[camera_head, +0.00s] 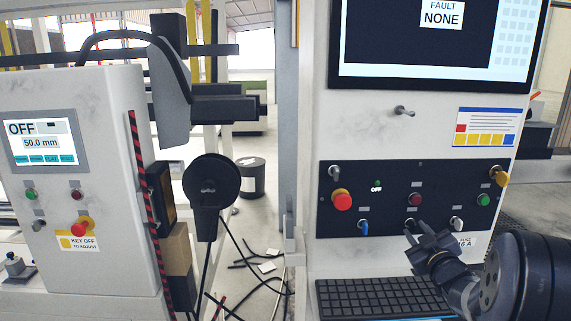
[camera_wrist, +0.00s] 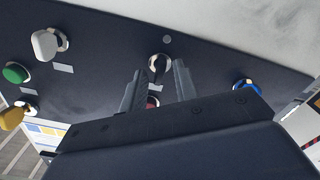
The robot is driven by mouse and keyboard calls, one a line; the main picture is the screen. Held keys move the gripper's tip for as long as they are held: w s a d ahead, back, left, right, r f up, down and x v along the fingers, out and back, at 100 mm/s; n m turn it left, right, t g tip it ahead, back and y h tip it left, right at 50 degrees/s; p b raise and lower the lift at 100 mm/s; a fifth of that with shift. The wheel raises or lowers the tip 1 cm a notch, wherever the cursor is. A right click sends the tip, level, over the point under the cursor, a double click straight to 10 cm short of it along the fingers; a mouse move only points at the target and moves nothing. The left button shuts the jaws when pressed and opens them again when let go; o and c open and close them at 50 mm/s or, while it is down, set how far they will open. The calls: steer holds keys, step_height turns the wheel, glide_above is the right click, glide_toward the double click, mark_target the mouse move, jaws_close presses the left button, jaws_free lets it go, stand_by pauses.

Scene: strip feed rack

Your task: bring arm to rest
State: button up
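My gripper (camera_head: 428,238) is at the lower right of the head view, in front of the lower edge of a dark control panel (camera_head: 390,182). In the wrist view my gripper's two fingers (camera_wrist: 155,92) stand apart with a gap between them. A black key switch (camera_wrist: 158,64) shows just beyond the fingertips, and part of a red button (camera_wrist: 152,102) shows between the fingers. I see nothing held. Whether the fingers touch the switch cannot be told.
A red emergency stop (camera_head: 342,200), a blue switch (camera_head: 363,227) and a green button (camera_head: 484,199) are on the panel. A keyboard (camera_head: 385,298) lies below. A monitor (camera_head: 436,45) reads "FAULT NONE". A left cabinet screen (camera_head: 42,143) reads "OFF" and "50.0 mm".

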steer(key=n+b, duration=0.2)
steer(key=n, duration=0.5)
steer(key=shift+f+b, duration=0.1)
steer(key=shift+b, duration=0.2)
steer(key=n+b, duration=0.1)
steer(key=n, duration=0.3)
steer(key=shift+s+n, duration=0.3)
steer(key=shift+s, duration=1.05)
